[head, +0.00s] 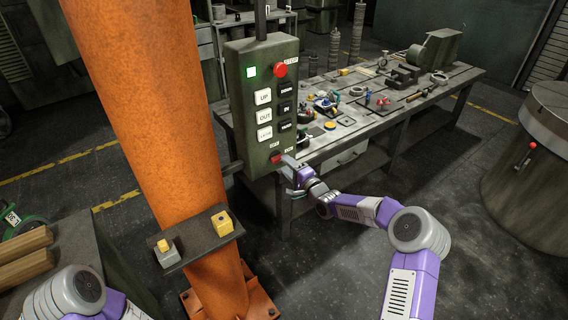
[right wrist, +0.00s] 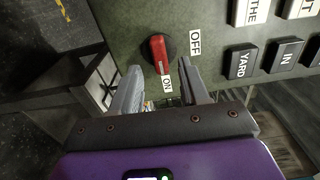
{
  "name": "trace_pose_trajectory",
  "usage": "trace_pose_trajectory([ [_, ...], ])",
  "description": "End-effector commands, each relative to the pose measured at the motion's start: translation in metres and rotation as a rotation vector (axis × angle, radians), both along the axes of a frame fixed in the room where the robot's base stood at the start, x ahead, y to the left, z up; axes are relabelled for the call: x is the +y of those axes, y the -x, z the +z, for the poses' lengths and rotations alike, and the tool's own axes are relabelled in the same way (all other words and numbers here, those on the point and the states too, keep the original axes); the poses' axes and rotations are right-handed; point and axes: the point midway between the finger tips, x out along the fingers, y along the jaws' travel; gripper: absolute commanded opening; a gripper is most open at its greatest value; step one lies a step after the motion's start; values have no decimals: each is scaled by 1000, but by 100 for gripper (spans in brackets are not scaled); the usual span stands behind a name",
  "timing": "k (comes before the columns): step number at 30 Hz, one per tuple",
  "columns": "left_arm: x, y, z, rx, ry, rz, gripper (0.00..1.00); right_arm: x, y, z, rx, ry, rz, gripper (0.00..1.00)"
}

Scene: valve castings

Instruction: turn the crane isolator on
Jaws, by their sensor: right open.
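The crane isolator (head: 277,157) is a red lever on a black round base, low on the front of a green-grey control box (head: 240,120). In the right wrist view the isolator (right wrist: 158,54) lies lengthwise, its longer end toward the ON label (right wrist: 167,85); the OFF label (right wrist: 195,42) is to its right. My right gripper (head: 288,165) is close in front of it. In the right wrist view the right gripper (right wrist: 160,67) is open, with a finger on each side of the lever's lower end and visible gaps. My left gripper is out of view.
An orange column (head: 150,110) stands to the left. A workbench (head: 400,105) with several parts is behind.

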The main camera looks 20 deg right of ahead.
Motion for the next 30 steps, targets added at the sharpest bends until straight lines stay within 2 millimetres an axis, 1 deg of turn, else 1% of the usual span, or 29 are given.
trace_pose_trajectory([
  [1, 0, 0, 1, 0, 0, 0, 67, -4, 8, 0, 1, 0, -2, 45],
  [6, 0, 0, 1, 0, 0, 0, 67, -12, 30, 0, 1, -1, -1, 45],
  [10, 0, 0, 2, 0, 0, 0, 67, -15, 41, 1, -1, -1, -1, 45],
  [14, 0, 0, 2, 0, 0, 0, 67, -16, 45, 0, 0, -1, 0, 45],
  [26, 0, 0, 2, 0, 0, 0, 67, -16, 45, 0, 0, -1, 0, 45],
  [29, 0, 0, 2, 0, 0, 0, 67, -11, 47, -7, 15, 10, 4, 45],
  [30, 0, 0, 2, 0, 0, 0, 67, -6, 49, -15, 31, 23, 11, 45],
])
